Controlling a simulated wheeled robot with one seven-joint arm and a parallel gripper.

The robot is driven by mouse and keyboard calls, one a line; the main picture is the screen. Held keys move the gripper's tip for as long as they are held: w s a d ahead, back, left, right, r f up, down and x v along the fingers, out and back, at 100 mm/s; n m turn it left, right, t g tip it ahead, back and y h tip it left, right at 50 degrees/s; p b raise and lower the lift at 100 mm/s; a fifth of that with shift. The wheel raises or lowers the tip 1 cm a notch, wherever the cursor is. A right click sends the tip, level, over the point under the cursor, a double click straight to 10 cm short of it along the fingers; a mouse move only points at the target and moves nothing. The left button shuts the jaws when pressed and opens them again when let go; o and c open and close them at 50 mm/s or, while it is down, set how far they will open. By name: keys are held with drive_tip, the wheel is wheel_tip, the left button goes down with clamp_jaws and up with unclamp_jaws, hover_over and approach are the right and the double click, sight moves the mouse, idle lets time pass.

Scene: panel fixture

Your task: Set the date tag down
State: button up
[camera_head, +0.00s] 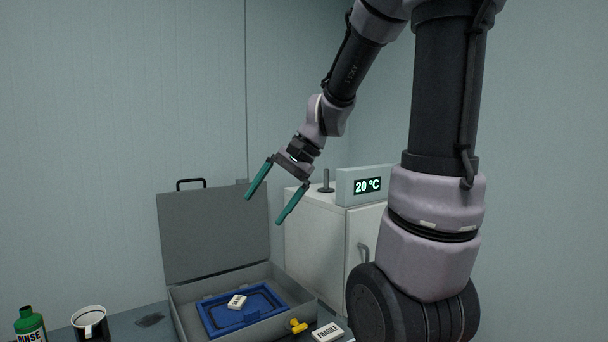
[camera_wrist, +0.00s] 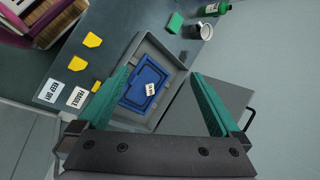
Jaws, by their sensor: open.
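A small white tag (camera_head: 237,301) with dark print, too small to read, lies in the blue tray (camera_head: 208,322) inside the open grey case (camera_head: 178,309). In the wrist view the tag (camera_wrist: 151,88) lies on the tray floor, tilted relative to the tray's sides. My gripper (camera_head: 264,210) is open and empty, high above the case with its fingers pointing down to the left. In the wrist view the tag shows between the two green fingers (camera_wrist: 160,76), well beyond them. Nothing touches the tag except the tray.
The case's raised lid (camera_head: 212,232) stands behind it. A FRAGILE tag (camera_head: 327,332) and a yellow piece (camera_head: 298,326) lie to its right. A mug (camera_head: 90,324) and a green RINSE bottle (camera_head: 30,325) stand at left. A white cabinet (camera_head: 318,235) bears a 20 °C display (camera_head: 362,186).

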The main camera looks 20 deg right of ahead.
drive_tip(key=s+d+r+n+t+h, duration=0.4)
drive_tip(key=s+r, duration=0.3)
drive_tip(key=s, duration=0.2)
drive_tip(key=shift+s+d+t+h, duration=0.2)
drive_tip(key=shift+t+h, duration=0.1)
drive_tip(key=shift+c, duration=0.3)
idle(0.3)
